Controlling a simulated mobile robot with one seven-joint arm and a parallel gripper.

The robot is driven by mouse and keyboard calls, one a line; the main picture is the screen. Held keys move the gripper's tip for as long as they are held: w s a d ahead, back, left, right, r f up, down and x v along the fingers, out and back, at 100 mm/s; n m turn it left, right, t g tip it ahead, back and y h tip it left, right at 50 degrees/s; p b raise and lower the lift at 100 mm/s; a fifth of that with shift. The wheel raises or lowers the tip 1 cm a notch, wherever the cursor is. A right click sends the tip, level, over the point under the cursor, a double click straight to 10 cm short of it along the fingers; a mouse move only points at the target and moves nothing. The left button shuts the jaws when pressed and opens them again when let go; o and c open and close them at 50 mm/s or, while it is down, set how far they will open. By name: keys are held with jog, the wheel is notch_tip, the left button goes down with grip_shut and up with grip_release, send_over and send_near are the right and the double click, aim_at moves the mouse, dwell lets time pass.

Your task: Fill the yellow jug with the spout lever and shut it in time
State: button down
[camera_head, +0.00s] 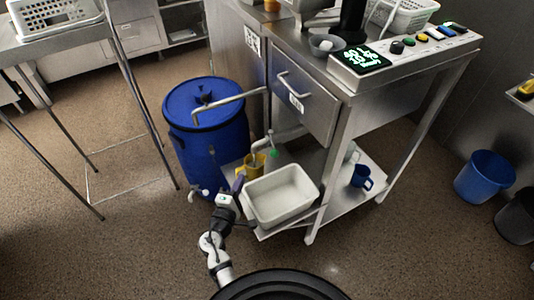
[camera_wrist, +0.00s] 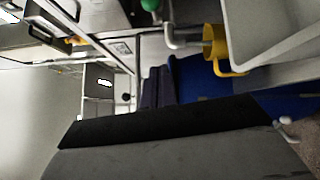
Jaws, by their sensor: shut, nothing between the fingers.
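The yellow jug (camera_head: 256,167) stands on the lower shelf of the steel cart, under a bent metal spout (camera_head: 270,138), beside the white tub. A small green knob (camera_head: 273,153) shows by the spout, likely the lever's end. In the wrist view, turned sideways, the jug (camera_wrist: 211,46) shows its handle, the spout pipe (camera_wrist: 181,42) points at its mouth, and the green knob (camera_wrist: 150,4) is at the top edge. My gripper (camera_head: 238,182) is shut and empty, left of the tub and in front of the jug. Its dark fingers (camera_wrist: 157,88) touch nothing visible. The jug's fill level cannot be seen.
A blue barrel (camera_head: 210,150) stands left of the jug. The white tub (camera_head: 281,196) sits right of my gripper. A blue mug (camera_head: 361,177) stands farther right on the shelf. A drawer (camera_head: 303,100) and lit control panel (camera_head: 365,60) are above. The front floor is free.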

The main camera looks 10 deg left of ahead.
jog(key=p, duration=0.4)
send_near(273, 144)
jog(key=w+a, duration=0.2)
jog(key=w, duration=0.1)
jog(key=shift+w+d+f, duration=0.25)
jog(key=shift+d+f, duration=0.2)
jog(key=shift+d, duration=0.15)
jog(key=shift+d, duration=0.1)
